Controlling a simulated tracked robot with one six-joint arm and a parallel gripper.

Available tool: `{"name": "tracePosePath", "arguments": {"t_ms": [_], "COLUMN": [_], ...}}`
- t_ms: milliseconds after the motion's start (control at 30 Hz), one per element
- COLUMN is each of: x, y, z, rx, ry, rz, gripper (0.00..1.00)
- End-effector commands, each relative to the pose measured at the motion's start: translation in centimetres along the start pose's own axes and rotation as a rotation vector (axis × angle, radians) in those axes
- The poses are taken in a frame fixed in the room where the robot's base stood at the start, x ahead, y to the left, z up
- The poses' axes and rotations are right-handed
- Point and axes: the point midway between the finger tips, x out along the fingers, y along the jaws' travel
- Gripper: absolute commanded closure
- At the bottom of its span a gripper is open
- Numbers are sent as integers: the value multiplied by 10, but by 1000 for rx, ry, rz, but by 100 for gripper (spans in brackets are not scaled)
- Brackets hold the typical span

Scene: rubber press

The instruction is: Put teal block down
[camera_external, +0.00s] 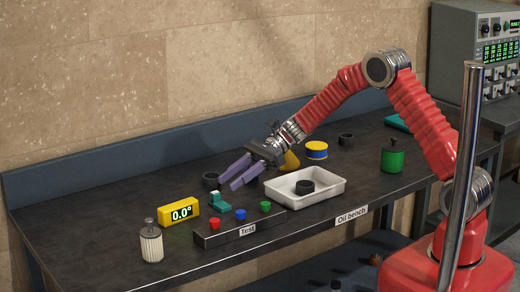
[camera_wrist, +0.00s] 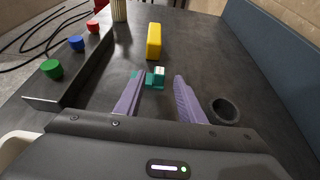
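The teal block (camera_external: 219,204), a small stepped piece with a pale top, rests on the dark bench between the yellow display and the button strip. In the wrist view the teal block (camera_wrist: 157,83) lies just past the fingertips, roughly between them, with its left part partly behind the left finger. My gripper (camera_external: 228,182) has two purple fingers spread apart with nothing between them. It is tilted down toward the block, above and behind it in the external view. The open gripper (camera_wrist: 159,76) also shows in the wrist view. I see no clear contact with the block.
A yellow display (camera_external: 179,211) and a white ribbed weight (camera_external: 151,243) stand left of the block. The button strip (camera_external: 240,230) is in front. A black ring (camera_external: 210,179) lies close to the fingers. A white tray (camera_external: 318,194) holding another black ring is to the right.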

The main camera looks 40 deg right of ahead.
Motion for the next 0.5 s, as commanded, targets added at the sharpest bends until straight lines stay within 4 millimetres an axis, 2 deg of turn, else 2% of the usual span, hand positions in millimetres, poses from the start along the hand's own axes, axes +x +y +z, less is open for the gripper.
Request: {"name": "tracePosePath", "arguments": {"t_ms": [100, 200, 333, 500], "x": [-21, -32, -41, -42], "y": [-1, 0, 0, 0], "z": [0, 0, 0, 0], "rx": [1, -1, 0, 0], "ry": [-1, -1, -1, 0], "rz": [-3, -1, -1, 0], "gripper": [64, 64, 64, 64]}}
